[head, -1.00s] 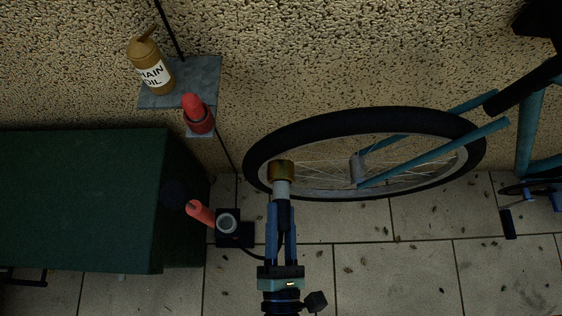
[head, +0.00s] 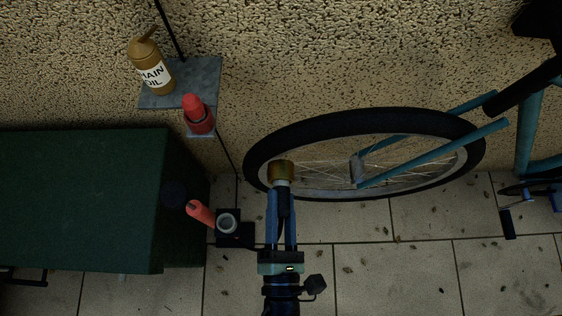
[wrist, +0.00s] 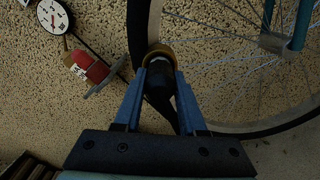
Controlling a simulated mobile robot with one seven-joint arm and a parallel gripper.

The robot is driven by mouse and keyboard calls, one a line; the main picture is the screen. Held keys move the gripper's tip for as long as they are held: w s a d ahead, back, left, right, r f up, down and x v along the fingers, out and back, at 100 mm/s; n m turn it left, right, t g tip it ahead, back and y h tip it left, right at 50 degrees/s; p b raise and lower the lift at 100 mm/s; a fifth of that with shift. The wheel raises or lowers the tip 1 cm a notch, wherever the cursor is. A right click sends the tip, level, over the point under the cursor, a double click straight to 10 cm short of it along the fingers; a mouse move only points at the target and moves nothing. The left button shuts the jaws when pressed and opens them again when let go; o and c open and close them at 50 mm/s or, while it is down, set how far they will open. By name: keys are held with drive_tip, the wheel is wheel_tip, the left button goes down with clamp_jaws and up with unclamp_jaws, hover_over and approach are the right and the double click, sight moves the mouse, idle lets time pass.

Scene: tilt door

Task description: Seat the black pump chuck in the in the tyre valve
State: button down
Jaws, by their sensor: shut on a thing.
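My gripper (head: 282,195) is shut on the black pump chuck (wrist: 158,82), which sits between its two blue fingers. In the head view the chuck points up the picture at a brass-coloured collar (head: 281,170) by the lower left rim of the bicycle wheel (head: 365,112). A short pale piece shows between the fingers and the collar. In the wrist view the collar (wrist: 159,50) lies right past the chuck's end, partly hidden by it. The valve itself cannot be made out. I cannot tell whether the chuck is inside the collar or only against it.
A black pump base with a round gauge (head: 228,223) and a red handle (head: 200,212) stands left of my gripper. A dark green box (head: 80,200) fills the left. A shelf (head: 205,75) holds chain oil (head: 152,68). Tiled floor at lower right is open.

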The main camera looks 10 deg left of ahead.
drive_tip(key=shift+w+a, duration=0.1)
drive_tip(key=shift+w, duration=0.2)
drive_tip(key=shift+c, duration=2)
unclamp_jaws()
drive_tip(key=shift+s, duration=0.1)
drive_tip(key=b+v, duration=0.1)
drive_tip(key=v, duration=1.2)
